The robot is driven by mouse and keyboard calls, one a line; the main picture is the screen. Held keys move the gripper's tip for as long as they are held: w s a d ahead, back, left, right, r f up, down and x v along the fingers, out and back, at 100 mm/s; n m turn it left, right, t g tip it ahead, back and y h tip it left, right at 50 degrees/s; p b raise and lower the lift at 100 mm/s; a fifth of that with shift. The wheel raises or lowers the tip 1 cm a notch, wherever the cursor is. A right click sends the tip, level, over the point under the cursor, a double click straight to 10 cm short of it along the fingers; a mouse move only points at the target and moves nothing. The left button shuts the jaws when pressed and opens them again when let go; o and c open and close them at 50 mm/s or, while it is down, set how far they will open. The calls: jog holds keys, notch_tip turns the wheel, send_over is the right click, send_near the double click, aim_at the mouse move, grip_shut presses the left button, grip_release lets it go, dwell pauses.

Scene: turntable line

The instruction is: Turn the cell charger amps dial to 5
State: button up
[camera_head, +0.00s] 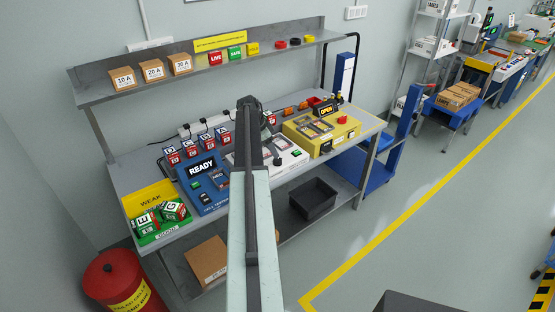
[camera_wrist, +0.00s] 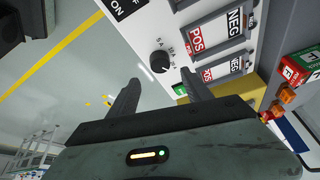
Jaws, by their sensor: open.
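The cell charger is a white unit (camera_head: 290,160) in the middle of the bench in the head view, partly hidden by my arm. In the wrist view its white panel (camera_wrist: 205,22) carries slots marked POS and NEG. The amps dial (camera_wrist: 159,63) is a round black knob on this panel, with small amp labels beside it. Its pointer is too small to read surely. My gripper (camera_wrist: 160,77) is open and empty, its fingertips just short of the dial, one to each side in the picture. I cannot tell whether they touch it.
A blue tester (camera_head: 203,195) reading READY stands left of the charger, and a yellow unit (camera_head: 338,134) reading OPEN stands right. A green tray (camera_head: 168,233) holds cells at the bench's left end. A shelf (camera_head: 120,93) runs above. The floor in front is clear.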

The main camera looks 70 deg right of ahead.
aim_at(278, 159)
jog(key=b+x, duration=0.5)
jog(key=x, duration=0.2)
jog(key=shift+w+b, duration=0.1)
jog(key=shift+b, duration=0.2)
jog(key=shift+r, duration=0.15)
jog(key=shift+c, duration=0.4)
